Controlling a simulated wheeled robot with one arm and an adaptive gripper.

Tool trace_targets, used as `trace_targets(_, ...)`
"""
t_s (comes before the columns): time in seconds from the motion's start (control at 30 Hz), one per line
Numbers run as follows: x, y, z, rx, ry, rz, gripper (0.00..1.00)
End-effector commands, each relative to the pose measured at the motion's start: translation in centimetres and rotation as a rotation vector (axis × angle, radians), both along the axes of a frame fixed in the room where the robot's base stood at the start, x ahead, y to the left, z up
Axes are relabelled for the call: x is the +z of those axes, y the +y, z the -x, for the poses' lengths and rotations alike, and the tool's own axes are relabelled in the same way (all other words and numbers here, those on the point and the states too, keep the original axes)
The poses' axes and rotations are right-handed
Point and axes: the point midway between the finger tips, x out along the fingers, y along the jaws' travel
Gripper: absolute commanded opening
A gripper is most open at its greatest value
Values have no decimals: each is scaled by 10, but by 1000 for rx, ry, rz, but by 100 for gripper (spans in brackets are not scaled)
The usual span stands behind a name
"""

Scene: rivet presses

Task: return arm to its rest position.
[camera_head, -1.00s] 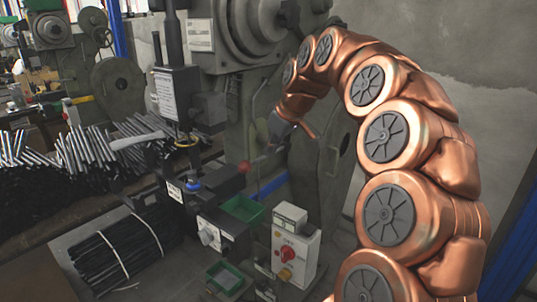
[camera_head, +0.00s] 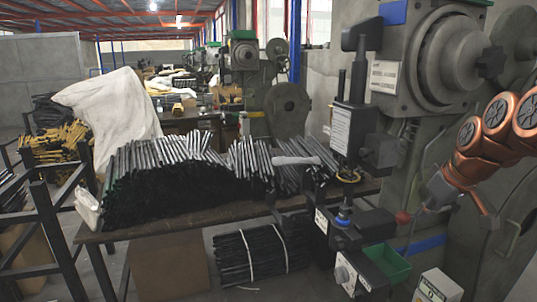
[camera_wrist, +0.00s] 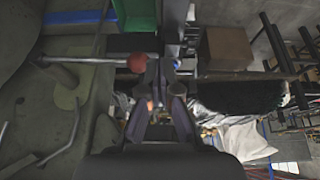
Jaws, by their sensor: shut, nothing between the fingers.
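My copper arm (camera_head: 490,135) reaches in from the right edge of the head view, in front of the green-grey press, and most of it is out of frame. My gripper (camera_head: 428,203) is small and dark there, close to the red lever knob (camera_head: 403,217). In the wrist view my gripper (camera_wrist: 166,68) points up the picture with its fingers shut and nothing held. The red knob (camera_wrist: 137,62) sits just left of the fingertips on a metal rod. I cannot tell whether they touch.
The press (camera_head: 425,60) stands close behind the arm. A green bin (camera_head: 388,264) and a white control box (camera_head: 437,287) are below. A table (camera_head: 150,232) holds piles of metal rods (camera_head: 165,170). A tied rod bundle (camera_head: 262,257) lies underneath.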

Motion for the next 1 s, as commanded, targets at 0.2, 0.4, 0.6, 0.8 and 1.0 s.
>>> trace_targets(0.2, -3, 60, 36, 14, 98, -18, 0)
trace_targets(0.4, -17, 115, 94, -11, 224, -20, 0)
trace_targets(0.6, -36, 150, 162, -76, 353, -3, 0)
trace_targets(0.8, -57, 165, 234, -178, 477, 26, 0)
trace_targets(1.0, -73, 168, 292, -280, 564, 51, 0)
